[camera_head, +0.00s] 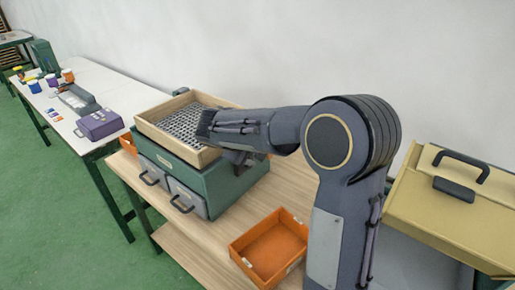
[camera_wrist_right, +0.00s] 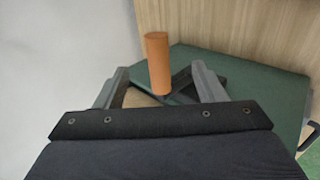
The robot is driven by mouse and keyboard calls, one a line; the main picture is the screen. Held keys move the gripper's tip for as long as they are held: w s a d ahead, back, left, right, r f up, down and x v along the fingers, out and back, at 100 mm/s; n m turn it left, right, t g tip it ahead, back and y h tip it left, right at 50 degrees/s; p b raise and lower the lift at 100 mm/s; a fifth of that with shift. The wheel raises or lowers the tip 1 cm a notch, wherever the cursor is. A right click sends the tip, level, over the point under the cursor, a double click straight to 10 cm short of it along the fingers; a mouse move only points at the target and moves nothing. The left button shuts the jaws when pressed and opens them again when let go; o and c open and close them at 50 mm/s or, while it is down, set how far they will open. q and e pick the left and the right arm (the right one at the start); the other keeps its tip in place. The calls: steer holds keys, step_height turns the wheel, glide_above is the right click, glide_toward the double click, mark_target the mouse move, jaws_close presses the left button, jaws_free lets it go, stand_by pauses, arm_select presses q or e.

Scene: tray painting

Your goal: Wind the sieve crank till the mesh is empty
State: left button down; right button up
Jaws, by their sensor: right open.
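The sieve is a pale wooden frame (camera_head: 152,138) around a grey mesh (camera_head: 182,122), set on a green cabinet (camera_head: 232,183). I cannot tell whether anything lies on the mesh; my right arm covers its near right side. In the right wrist view an orange cylindrical crank handle (camera_wrist_right: 157,60) stands up from a dark crank arm (camera_wrist_right: 181,82) beside the sieve's wooden wall (camera_wrist_right: 225,25). My right gripper (camera_wrist_right: 160,75) is open, with a finger on either side of the handle and gaps showing. In the head view the crank is hidden behind my right arm. My left gripper is out of view.
The cabinet has two grey drawers (camera_head: 186,197) in front. An orange tray (camera_head: 270,245) lies on the wooden bench (camera_head: 190,250). A yellow case (camera_head: 440,215) with a dark handle is at the right. A white table (camera_head: 115,90) with jars and a purple box (camera_head: 99,124) is at the left.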

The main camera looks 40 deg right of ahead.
steer(key=p+v, duration=0.2)
steer(key=v, duration=0.4)
steer(key=shift+a+r+p, duration=0.2)
steer(key=shift+r+p, duration=0.05)
steer(key=shift+p, duration=0.05)
steer(key=shift+s, duration=0.1)
steer(key=s+a+f+m+y, duration=0.25)
steer(key=s+y, duration=0.35)
steer(key=s, duration=0.7)
steer(key=s+a+f+m+t+y, duration=0.2)
steer(key=s+a+y, duration=0.4)
steer(key=s+a, duration=0.4)
steer(key=shift+s+f+t, duration=0.15)
steer(key=shift+s+t, duration=0.25)
steer(key=shift+s, duration=0.55)
steer(key=shift+a+m, duration=0.1)
steer(key=shift+m, duration=0.15)
